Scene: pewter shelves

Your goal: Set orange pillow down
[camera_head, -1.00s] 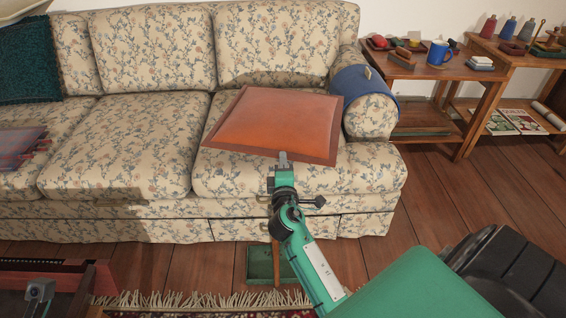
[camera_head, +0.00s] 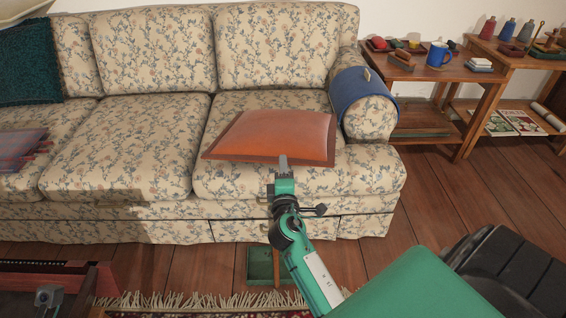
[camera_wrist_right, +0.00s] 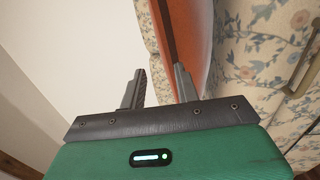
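The orange pillow (camera_head: 275,136) with a brown border is over the right seat of the floral sofa (camera_head: 125,150). It looks nearly flat, but whether its whole underside rests on the seat is hidden. My right gripper (camera_head: 283,162) is at the pillow's near edge. In the right wrist view, the fingers of the right gripper (camera_wrist_right: 159,70) stand apart with an empty-looking gap. The pillow (camera_wrist_right: 193,35) shows there beside the right-hand finger, very close to it or touching. My left gripper is not in view.
A blue cloth (camera_head: 361,95) covers the sofa's right arm. A dark green pillow (camera_head: 28,62) and a folded plaid cloth (camera_head: 22,150) are at the left. A wooden side table (camera_head: 425,68) with a blue mug (camera_head: 438,54) stands at right. The middle seat is clear.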

